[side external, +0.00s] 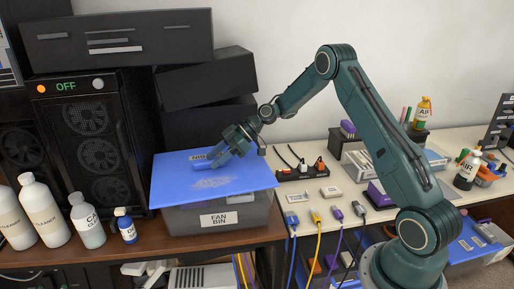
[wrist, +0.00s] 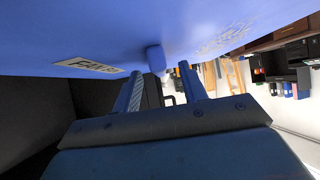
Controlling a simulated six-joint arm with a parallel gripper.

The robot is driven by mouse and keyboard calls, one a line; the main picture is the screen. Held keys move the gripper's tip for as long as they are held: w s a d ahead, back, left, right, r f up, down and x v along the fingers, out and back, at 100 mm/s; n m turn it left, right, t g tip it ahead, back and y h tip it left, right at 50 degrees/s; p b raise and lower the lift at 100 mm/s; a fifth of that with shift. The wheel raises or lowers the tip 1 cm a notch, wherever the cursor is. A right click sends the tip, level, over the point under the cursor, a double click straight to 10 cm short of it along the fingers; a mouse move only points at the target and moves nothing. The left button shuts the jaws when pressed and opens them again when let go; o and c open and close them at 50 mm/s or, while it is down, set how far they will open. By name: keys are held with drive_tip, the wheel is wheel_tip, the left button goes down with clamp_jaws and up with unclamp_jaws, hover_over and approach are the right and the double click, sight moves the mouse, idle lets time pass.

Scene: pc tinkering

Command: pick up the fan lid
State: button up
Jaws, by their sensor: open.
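The fan lid (side external: 214,178) is a flat blue panel lying on top of the grey bin labelled FAN BIN (side external: 215,218). In the wrist view the lid (wrist: 110,35) fills the top, with a label and pale scuff marks. A small blue block-like handle (wrist: 155,58) stands out from it. My gripper (side external: 217,158) is low over the back of the lid. In the wrist view my gripper (wrist: 162,80) is open, and the handle appears between the fingertips or just beyond them. I cannot tell whether the fingers touch it.
Black boxes (side external: 205,80) are stacked behind the bin. A dark case (side external: 90,140) with an OFF display stands at left. White bottles (side external: 42,208) and a small blue bottle (side external: 125,225) stand left of the bin. Cables and a power strip (side external: 300,172) lie to the right.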

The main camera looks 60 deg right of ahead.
drive_tip(key=shift+w+a+f, duration=0.3)
drive_tip(key=shift+a, duration=0.1)
clamp_jaws()
